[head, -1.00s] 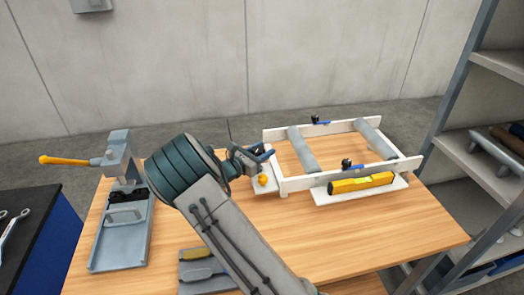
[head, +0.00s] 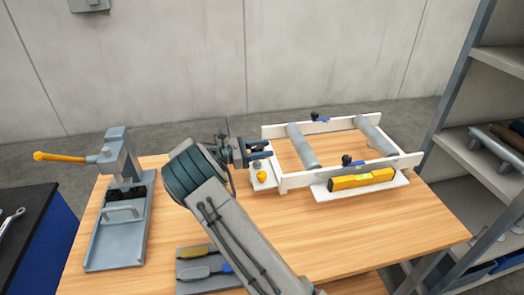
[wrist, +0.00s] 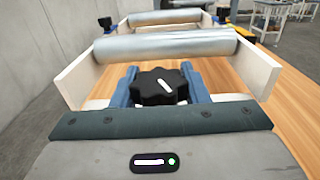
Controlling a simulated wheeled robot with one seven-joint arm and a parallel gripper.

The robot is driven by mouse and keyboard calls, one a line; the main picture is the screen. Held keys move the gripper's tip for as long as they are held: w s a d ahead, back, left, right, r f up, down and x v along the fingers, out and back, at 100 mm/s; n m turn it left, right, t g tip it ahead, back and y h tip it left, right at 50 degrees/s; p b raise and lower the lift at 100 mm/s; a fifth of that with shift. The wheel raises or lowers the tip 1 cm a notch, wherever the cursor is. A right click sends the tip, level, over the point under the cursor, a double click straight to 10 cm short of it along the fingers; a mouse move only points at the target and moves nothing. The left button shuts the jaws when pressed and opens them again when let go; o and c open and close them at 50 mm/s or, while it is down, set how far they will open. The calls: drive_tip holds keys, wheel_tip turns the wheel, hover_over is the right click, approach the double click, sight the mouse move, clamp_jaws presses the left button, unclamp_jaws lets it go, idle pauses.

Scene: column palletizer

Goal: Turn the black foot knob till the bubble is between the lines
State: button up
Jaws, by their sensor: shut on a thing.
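The black foot knob (wrist: 158,87) is lobed, with a white mark on top that slants in the wrist view. My gripper (wrist: 162,84) has its blue fingers on either side of the knob and is shut on it. In the head view my gripper (head: 262,153) is at the left end of the white roller frame (head: 310,181), and the fingers largely hide the knob there. The yellow spirit level (head: 348,183) lies on the white ledge at the frame's front side. Its greenish vial (head: 364,178) shows, but the bubble and lines are too small to read.
A yellow knob (head: 261,175) sits on the white plate just in front of my gripper. Black and blue clamps (head: 348,161) stand on the frame rails. A grey press (head: 120,215) is at the left, and a tool tray (head: 205,285) at the front. The front right of the table is clear.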

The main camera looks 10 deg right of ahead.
drive_tip(key=shift+m+g, duration=0.6)
drive_tip(key=shift+g, duration=0.3)
drive_tip(key=o, duration=1)
drive_tip(key=a+b, duration=0.1)
drive_tip(key=a, duration=0.3)
drive_tip(key=a+b, duration=0.1)
drive_tip(key=a, duration=0.4)
drive_tip(key=a+b, duration=0.1)
drive_tip(key=a, duration=0.4)
drive_tip(key=shift+w, duration=0.4)
drive_tip(key=shift+d, duration=0.1)
